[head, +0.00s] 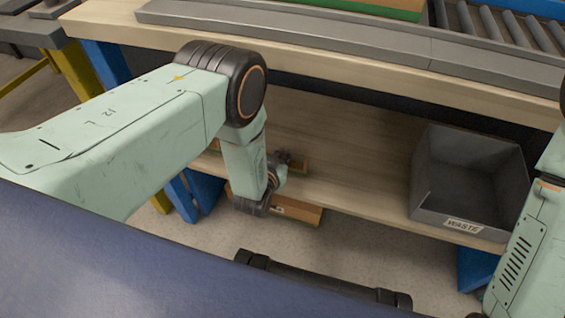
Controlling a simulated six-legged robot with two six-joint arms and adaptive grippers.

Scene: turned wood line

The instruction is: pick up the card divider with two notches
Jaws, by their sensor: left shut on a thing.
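My left arm comes in from the left and reaches down over the lower wooden shelf. I cannot make out a card divider or any notches in this view.
A grey bin marked WASTE (463,224) stands on the right of the lower shelf (360,165). The shelf between it and my left gripper is bare. The wooden bench top (330,66) overhangs behind, with a grey rail and rollers (500,28) on it. Blue legs stand below.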

